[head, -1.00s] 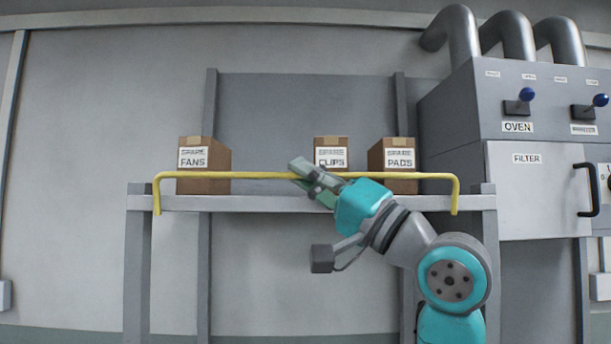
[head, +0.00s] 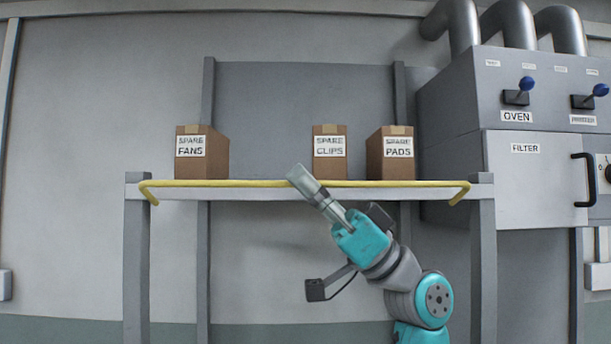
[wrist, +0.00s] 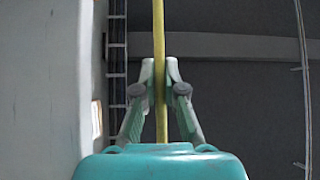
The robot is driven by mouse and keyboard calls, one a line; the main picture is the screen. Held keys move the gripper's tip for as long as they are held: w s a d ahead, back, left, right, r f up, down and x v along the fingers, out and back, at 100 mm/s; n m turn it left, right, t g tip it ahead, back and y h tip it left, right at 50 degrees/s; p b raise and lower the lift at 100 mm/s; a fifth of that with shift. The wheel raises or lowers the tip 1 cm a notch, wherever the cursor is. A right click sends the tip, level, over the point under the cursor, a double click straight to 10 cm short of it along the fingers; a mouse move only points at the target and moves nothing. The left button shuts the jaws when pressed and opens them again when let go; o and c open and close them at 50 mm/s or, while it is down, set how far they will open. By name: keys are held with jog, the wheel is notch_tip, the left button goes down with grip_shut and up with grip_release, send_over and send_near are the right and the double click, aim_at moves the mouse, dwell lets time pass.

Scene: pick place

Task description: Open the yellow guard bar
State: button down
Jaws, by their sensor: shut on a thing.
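The yellow guard bar (head: 240,184) runs across the front of the shelf in the head view, level with the shelf edge, its bent ends at the left and right posts. My gripper (head: 300,178) is at the middle of the bar, shut on it. In the wrist view the yellow bar (wrist: 159,60) passes between the two fingers of my gripper (wrist: 160,85), which close on it from both sides. A short stretch of the bar is hidden behind the fingers in the head view.
On the shelf (head: 270,194) stand three labelled boxes: SPARE FANS (head: 203,155), SPARE CLIPS (head: 330,155) and SPARE PADS (head: 391,158). A grey oven cabinet (head: 530,180) with knobs and a handle stands to the right.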

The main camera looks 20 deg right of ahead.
jog(key=shift+s+a+f+n+g+h, duration=0.15)
jog(key=shift+f+n+g, duration=0.2)
jog(key=shift+n+g, duration=1.05)
jog(key=shift+d+f+n+g+h, duration=0.1)
jog(key=shift+f+n+g, duration=0.2)
jog(key=shift+n+g, duration=1.15)
jog(key=shift+s+a+f+n+g+h, duration=0.15)
jog(key=shift+f+n+g, duration=0.2)
jog(key=shift+n+g, duration=1.05)
jog(key=shift+d+n, duration=0.1)
jog(key=shift+n, duration=0.15)
jog(key=c, duration=1.5)
grip_release()
jog(key=shift+f, duration=0.1)
jog(key=v, duration=1.2)
